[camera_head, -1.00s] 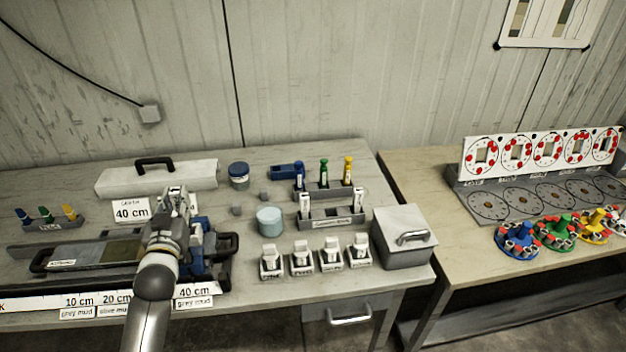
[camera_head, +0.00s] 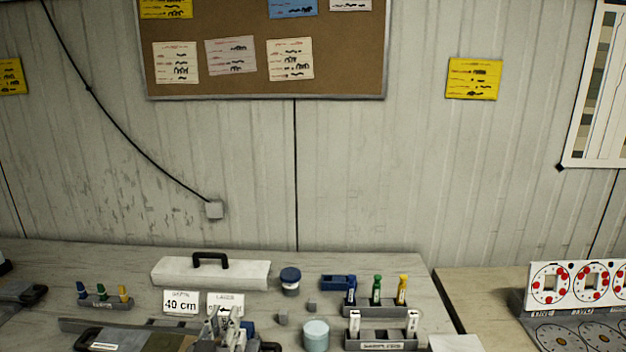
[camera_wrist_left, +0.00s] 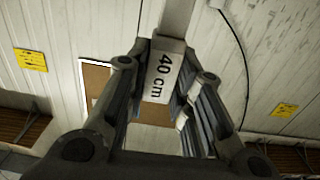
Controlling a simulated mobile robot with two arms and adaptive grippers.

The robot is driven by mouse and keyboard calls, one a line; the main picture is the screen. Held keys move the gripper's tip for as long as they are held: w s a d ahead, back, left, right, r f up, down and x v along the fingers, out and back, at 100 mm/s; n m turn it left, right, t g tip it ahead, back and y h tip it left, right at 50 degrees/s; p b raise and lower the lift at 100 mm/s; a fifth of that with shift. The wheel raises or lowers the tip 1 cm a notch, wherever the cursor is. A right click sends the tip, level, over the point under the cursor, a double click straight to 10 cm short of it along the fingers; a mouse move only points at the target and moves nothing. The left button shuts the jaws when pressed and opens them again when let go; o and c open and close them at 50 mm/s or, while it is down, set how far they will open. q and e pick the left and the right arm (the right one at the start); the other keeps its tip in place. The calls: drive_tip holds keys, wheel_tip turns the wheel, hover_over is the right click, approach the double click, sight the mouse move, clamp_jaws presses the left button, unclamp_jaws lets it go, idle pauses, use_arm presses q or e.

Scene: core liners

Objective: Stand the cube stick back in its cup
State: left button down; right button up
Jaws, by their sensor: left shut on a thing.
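My left gripper (camera_head: 228,325) is at the bottom edge of the head view, just in front of the small white label cards. In the left wrist view (camera_wrist_left: 167,70) its fingers are shut on a pale stick-like piece (camera_wrist_left: 164,72) with "40 cm" printed on its white face. A grey bar (camera_wrist_left: 177,18) runs from it to the top of that view. I cannot tell whether this piece is the cube stick. The row of small cups on the front of the table is outside the head view now. My right gripper is not in view.
A corkboard (camera_head: 340,62) hangs behind.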

use_arm(q)
drive_tip(key=s+f+b, duration=0.2)
drive_tip(key=s+f, duration=0.1)
drive_tip(key=s, duration=0.8)
drive_tip(key=s+f+y+b, duration=0.1)
drive_tip(key=s+f+b, duration=0.2)
drive_tip(key=s, duration=0.9)
drive_tip(key=shift+s+a+f+n+b, duration=0.25)
drive_tip(key=shift+a+f+n+b, duration=0.1)
drive_tip(key=shift+f, duration=0.15)
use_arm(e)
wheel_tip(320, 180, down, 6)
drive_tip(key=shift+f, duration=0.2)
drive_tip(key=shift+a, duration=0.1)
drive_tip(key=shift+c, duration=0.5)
use_arm(q)
drive_tip(key=shift+s, duration=0.1)
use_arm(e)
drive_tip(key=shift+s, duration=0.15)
